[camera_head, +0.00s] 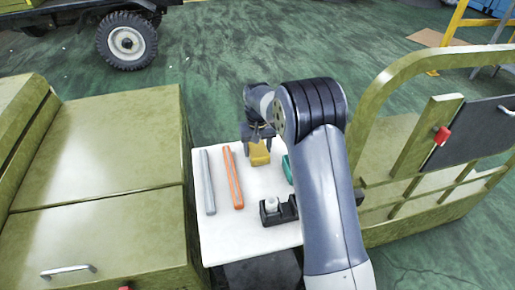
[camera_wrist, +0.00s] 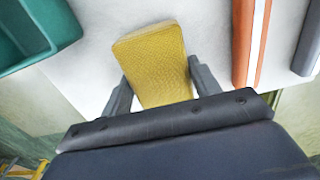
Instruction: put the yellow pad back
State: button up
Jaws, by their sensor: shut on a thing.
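The yellow pad (camera_head: 258,153) is a small block near the far edge of the white table (camera_head: 225,238). My gripper (camera_head: 258,138) reaches down over it from the far side. In the wrist view the yellow pad (camera_wrist: 155,65) lies between the two grey fingers of my gripper (camera_wrist: 160,85), which are shut on it. White tabletop shows around the pad. I cannot tell whether the pad touches the table or is held just above it.
An orange bar (camera_head: 233,178) and a grey bar (camera_head: 208,182) lie left of the pad. A teal tray (camera_head: 287,168), partly hidden by my arm, is to the right. A black tape dispenser (camera_head: 277,212) stands nearer. Olive panels (camera_head: 110,135) flank the table.

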aim_at(258, 147)
jog(key=o, duration=0.9)
notch_tip(258, 147, up, 12)
jog(key=shift+p, duration=0.75)
jog(key=shift+f, duration=0.1)
notch_tip(258, 147, down, 11)
jog(key=shift+f+b, duration=0.1)
jog(key=shift+b, duration=0.65)
jog(key=shift+r+p, duration=0.35)
jog(key=shift+r, duration=2.2)
